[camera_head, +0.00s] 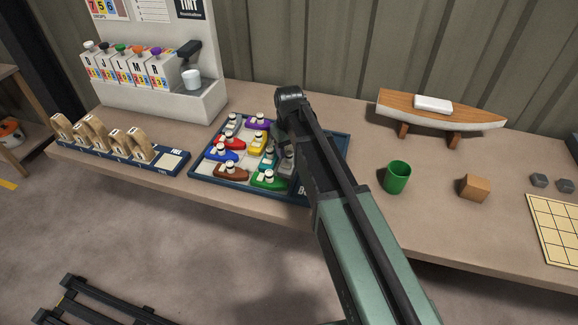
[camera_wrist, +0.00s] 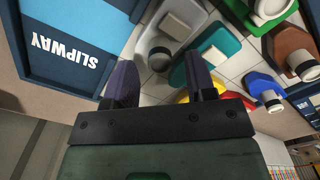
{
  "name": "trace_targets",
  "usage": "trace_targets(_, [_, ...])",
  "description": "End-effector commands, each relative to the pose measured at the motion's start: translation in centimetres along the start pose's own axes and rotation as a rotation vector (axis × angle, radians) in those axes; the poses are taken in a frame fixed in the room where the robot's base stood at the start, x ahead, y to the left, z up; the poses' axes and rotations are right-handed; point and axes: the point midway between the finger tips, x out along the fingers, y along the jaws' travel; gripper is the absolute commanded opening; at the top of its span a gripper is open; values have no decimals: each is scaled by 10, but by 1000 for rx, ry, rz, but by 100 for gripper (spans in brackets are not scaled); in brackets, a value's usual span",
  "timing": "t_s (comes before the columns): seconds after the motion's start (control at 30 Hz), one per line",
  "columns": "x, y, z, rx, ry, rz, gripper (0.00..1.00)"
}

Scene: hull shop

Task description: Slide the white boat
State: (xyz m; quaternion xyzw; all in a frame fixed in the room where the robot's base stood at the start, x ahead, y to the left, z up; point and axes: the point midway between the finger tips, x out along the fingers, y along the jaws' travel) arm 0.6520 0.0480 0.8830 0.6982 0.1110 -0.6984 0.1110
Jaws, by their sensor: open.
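The boats sit in a blue-rimmed tray (camera_head: 238,192). My gripper (camera_wrist: 160,66) is open above the tray. Its two dark fingers stand apart, with the near end of the pale boat between or just beyond them. I cannot tell if they touch it. A blue panel marked SLIPWAY (camera_wrist: 62,45) lies to the left in the wrist view.
A teal boat (camera_wrist: 220,45) lies close beside the pale one, with yellow, red, blue, brown and green boats around. A green cup (camera_head: 397,177), a wooden block (camera_head: 474,188) and a model boat on a stand (camera_head: 440,113) are to the right. Wooden pieces (camera_head: 92,133) stand left.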

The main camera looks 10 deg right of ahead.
Motion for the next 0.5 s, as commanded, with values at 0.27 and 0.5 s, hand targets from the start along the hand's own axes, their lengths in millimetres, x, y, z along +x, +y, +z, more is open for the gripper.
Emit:
trace_targets(0.27, [23, 0, 0, 1, 0, 0, 51])
trace_targets(0.5, [22, 0, 0, 1, 0, 0, 32])
